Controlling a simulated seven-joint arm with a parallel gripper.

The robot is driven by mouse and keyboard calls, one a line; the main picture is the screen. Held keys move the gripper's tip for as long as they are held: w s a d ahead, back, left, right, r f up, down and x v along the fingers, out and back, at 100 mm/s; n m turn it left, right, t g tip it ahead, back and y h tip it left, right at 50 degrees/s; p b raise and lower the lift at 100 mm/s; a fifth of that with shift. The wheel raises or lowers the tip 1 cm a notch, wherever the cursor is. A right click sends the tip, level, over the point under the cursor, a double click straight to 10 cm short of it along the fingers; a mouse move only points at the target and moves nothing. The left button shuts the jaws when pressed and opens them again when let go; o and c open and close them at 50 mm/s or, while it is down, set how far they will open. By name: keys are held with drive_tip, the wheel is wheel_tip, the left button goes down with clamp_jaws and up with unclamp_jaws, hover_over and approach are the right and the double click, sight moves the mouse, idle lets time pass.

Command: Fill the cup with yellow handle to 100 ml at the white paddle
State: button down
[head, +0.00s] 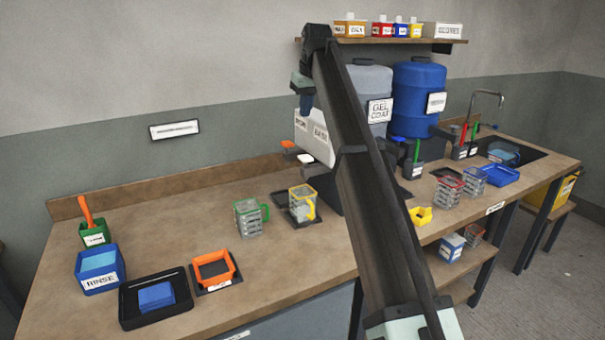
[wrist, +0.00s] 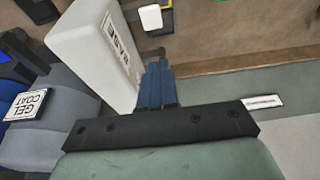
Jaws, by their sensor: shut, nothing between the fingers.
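The cup with the yellow handle (head: 301,204) stands upright on a dark pad at the front of the white dispenser (head: 312,139). It is clear with pale marks, and I cannot read its fill level. The white paddle (head: 305,158) sticks out from the dispenser above the cup; it also shows in the wrist view (wrist: 151,17), with a bit of yellow beside it. An orange paddle (head: 287,144) is to its left. My gripper (head: 307,112) is shut and empty, up beside the dispenser's top, apart from the cup and paddle. In the wrist view its blue fingers (wrist: 158,65) are together.
A green-handled cup (head: 250,217) stands left of the yellow one. An orange tray (head: 214,270), black tray (head: 154,299) and blue rinse tub (head: 99,269) are at the left. Blue (head: 417,98) and grey drums stand at the back. My arm hides part of the bench's middle.

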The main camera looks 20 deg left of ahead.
drive_tip(key=shift+f, duration=0.15)
hover_over(301, 157)
wheel_tip(301, 157, down, 12)
drive_tip(key=shift+w+r, duration=0.1)
drive_tip(key=shift+r, duration=0.05)
drive_tip(key=shift+f, duration=0.85)
drive_tip(key=shift+f, duration=1.1)
wheel_tip(301, 157, up, 4)
drive_tip(key=shift+r, duration=0.25)
drive_tip(key=v, duration=1)
